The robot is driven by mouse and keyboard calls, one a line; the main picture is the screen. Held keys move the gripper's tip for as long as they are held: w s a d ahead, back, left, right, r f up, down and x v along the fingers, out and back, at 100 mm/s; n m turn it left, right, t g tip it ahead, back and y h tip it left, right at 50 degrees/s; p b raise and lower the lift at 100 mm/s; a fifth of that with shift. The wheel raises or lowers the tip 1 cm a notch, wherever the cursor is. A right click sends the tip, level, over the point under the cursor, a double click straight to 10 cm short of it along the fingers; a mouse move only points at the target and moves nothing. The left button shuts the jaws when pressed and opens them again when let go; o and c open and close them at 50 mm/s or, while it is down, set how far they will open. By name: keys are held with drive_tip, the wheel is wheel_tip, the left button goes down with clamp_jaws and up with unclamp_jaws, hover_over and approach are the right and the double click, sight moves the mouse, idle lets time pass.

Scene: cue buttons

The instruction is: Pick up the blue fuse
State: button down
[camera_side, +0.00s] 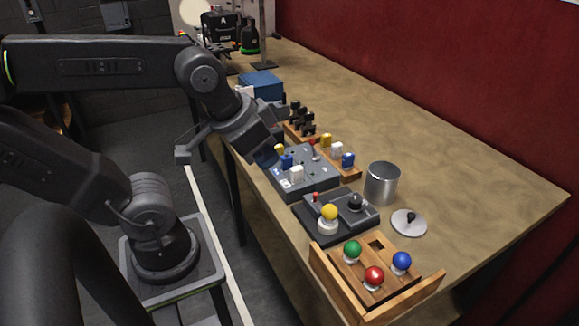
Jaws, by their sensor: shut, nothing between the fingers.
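One blue fuse (348,160) stands at the right end of a wooden rack, beside a white fuse (337,150) and a yellow fuse (326,140). Another blue fuse (286,161) stands in a grey fuse box (318,181), between a yellow fuse (279,149) and a white fuse (297,174). My gripper (268,156) is shut and empty, just left of the grey box and close to its blue fuse. The fingertips are dark and partly hard to make out, so I cannot tell whether they touch the box.
A dark box with a yellow knob (330,212) stands in front, then a wooden tray (425,290) with green, red and blue knobs. A metal can (382,183) and a round lid (409,222) stand to the right. The table's (470,185) right side is clear.

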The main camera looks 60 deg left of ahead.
drive_tip(key=c, duration=1.8)
unclamp_jaws()
drive_tip(key=shift+c, duration=0.2)
drive_tip(key=o, duration=1.1)
drive_tip(key=n+g+y, duration=0.5)
drive_tip(key=n+g, duration=0.1)
drive_tip(key=n, duration=1.2)
approach(287, 156)
drive_tip(key=shift+h, duration=0.3)
drive_tip(key=x, duration=0.5)
drive_tip(key=shift+a+r, duration=0.1)
drive_tip(key=shift+a, duration=0.05)
drive_tip(key=shift+x, duration=2.7)
